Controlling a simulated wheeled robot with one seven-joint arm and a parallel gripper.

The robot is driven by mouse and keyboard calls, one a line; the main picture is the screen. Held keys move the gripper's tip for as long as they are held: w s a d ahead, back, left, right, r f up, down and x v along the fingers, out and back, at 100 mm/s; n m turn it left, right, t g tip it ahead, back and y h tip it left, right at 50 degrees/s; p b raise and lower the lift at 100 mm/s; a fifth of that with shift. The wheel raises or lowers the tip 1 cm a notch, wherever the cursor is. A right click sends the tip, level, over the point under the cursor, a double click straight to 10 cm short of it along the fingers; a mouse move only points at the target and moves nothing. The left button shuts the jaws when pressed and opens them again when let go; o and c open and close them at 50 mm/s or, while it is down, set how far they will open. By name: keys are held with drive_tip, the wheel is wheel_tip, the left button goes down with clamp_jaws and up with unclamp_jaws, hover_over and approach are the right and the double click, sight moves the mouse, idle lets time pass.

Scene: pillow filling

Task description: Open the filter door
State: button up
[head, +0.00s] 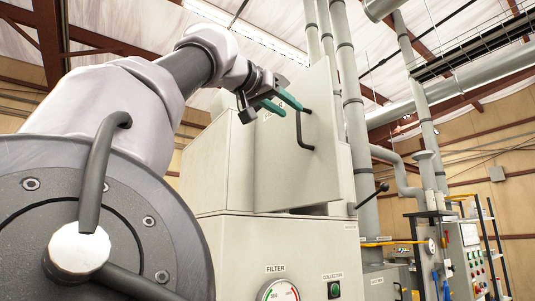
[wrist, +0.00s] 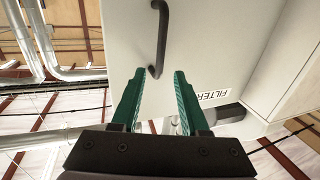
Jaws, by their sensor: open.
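The filter door (head: 277,165) is a pale panel with a black bar handle (head: 299,132). It seems to stand at an angle to the cabinet; how far it is swung I cannot tell. In the wrist view the door (wrist: 205,45) carries a FILTER label (wrist: 213,94), and the handle (wrist: 162,30) runs down toward my fingers. My gripper (head: 292,108) has green fingers and is open near the handle's upper end. In the wrist view the lower end of the handle shows between the fingertips (wrist: 159,73); whether they touch it is unclear.
The cabinet base (head: 230,255) below has a round gauge (head: 278,291) and a green button (head: 334,289). A black-knobbed lever (head: 370,198) sticks out right of the cabinet. Vertical pipes (head: 347,85) stand close behind the door. Control equipment (head: 470,240) stands farther right.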

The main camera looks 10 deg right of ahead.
drive_tip(key=v, duration=0.5)
drive_tip(key=shift+s+a, duration=0.2)
drive_tip(key=shift+s, duration=0.05)
